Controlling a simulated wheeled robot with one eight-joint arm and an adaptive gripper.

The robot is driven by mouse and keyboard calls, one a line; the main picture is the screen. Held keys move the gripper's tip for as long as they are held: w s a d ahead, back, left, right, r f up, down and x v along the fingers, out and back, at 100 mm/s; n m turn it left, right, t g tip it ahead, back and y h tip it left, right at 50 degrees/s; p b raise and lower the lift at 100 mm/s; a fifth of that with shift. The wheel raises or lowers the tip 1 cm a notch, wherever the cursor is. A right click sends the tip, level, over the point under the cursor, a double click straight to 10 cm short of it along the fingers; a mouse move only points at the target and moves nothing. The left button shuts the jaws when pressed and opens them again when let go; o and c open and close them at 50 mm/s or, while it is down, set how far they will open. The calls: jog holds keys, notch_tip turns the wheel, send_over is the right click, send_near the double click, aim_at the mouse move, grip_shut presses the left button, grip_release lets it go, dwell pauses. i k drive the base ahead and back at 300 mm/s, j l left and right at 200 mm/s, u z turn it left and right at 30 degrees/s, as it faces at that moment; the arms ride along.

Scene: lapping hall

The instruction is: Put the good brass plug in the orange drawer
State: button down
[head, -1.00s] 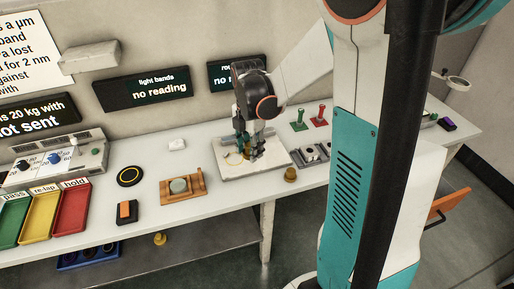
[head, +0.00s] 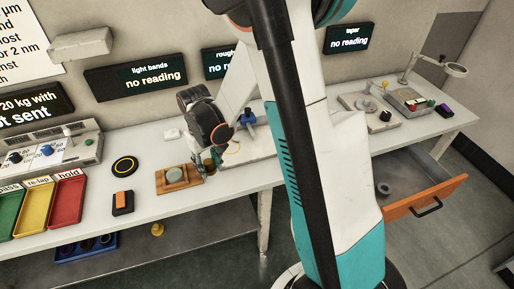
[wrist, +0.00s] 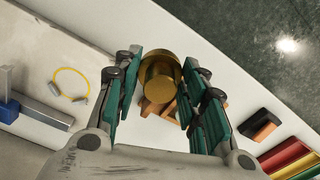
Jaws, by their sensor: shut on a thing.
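A brass plug (wrist: 160,72) with a round, flat top sits between the green fingers of my gripper (wrist: 166,82) in the wrist view, with the fingers closed on its sides. In the head view my gripper (head: 207,163) is low over the bench, just right of a wooden block, and its wrist hides most of the plug. I cannot tell whether the plug touches the bench. A second brass plug (head: 157,230) stands on the lower shelf below the bench. The orange drawer (head: 428,197) stands open at the right, with a grey round piece (head: 383,188) inside.
The wooden block with a pale disc (head: 178,177) is close left of my gripper. A white plate (head: 238,150) is right of it. Green, yellow and red trays (head: 68,203) and an orange-black block (head: 122,203) lie left.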

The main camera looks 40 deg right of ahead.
aim_at(406, 182)
jog(key=i+l+z, duration=0.4)
jog(key=i+j+z, duration=0.1)
jog(key=z, duration=1.9)
